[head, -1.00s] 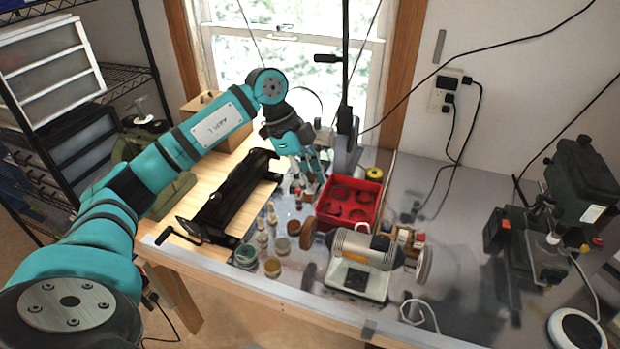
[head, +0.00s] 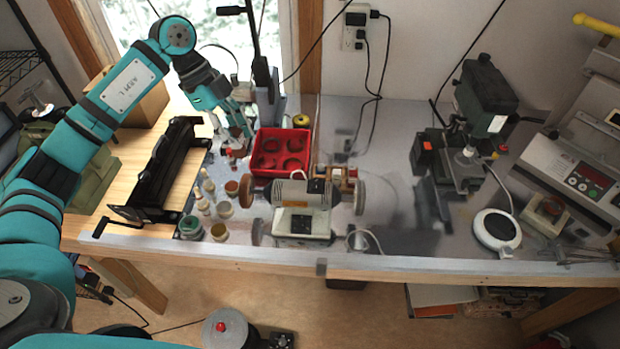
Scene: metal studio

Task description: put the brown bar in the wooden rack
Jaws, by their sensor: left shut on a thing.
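My left gripper (head: 238,128) reaches in from the left and points down beside the left edge of the red tray. The wooden rack (head: 349,178) is a small light-wood holder with coloured pieces, behind the right end of the bench grinder. It stands to the right of my left gripper, with the red tray between. My right gripper is not in view.
The red tray (head: 281,133) with round recesses stands behind the grinder (head: 303,208). Small jars (head: 221,233) stand left of the grinder. A black slip-roll machine (head: 165,170) is on the left. A green drill press (head: 484,105) stands right. The bench between grinder and press is fairly clear.

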